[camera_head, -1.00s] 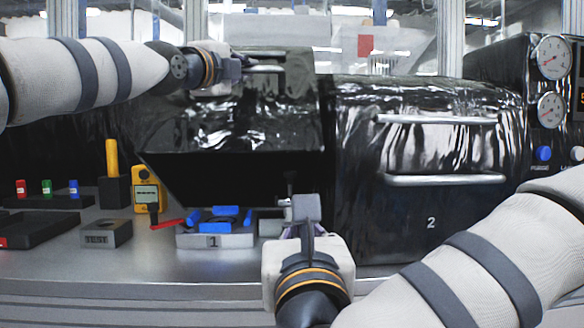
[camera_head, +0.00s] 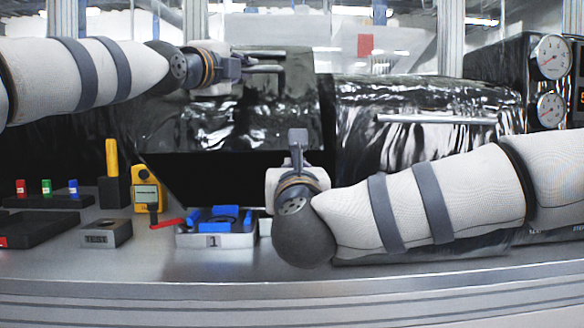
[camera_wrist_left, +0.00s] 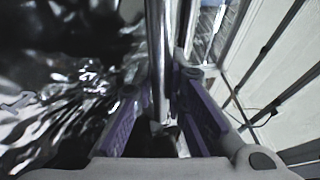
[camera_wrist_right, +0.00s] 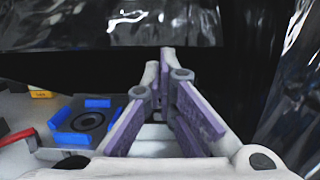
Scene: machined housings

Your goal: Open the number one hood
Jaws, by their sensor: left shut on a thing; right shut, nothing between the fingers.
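The number one hood (camera_head: 250,125) is a glossy black cover at centre left. It is raised, with a dark opening (camera_head: 215,180) below its lower edge. My left gripper (camera_head: 248,69) is at the hood's metal handle near the top. In the left wrist view, the handle bar (camera_wrist_left: 157,60) runs between my left fingers (camera_wrist_left: 165,115), which are shut on it. My right gripper (camera_head: 298,137) is shut and empty, pointing up in front of the opening's right side. In the right wrist view, its fingers (camera_wrist_right: 168,65) meet at the tips before the dark interior.
A second black hood (camera_head: 410,100) stands right, partly hidden by my right arm. A grey fixture marked 1 (camera_head: 213,241) with blue pieces sits below the opening. A yellow meter (camera_head: 147,193), a TEST block (camera_head: 106,234) and dark trays (camera_head: 40,230) are left. Gauges (camera_head: 552,57) are far right.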

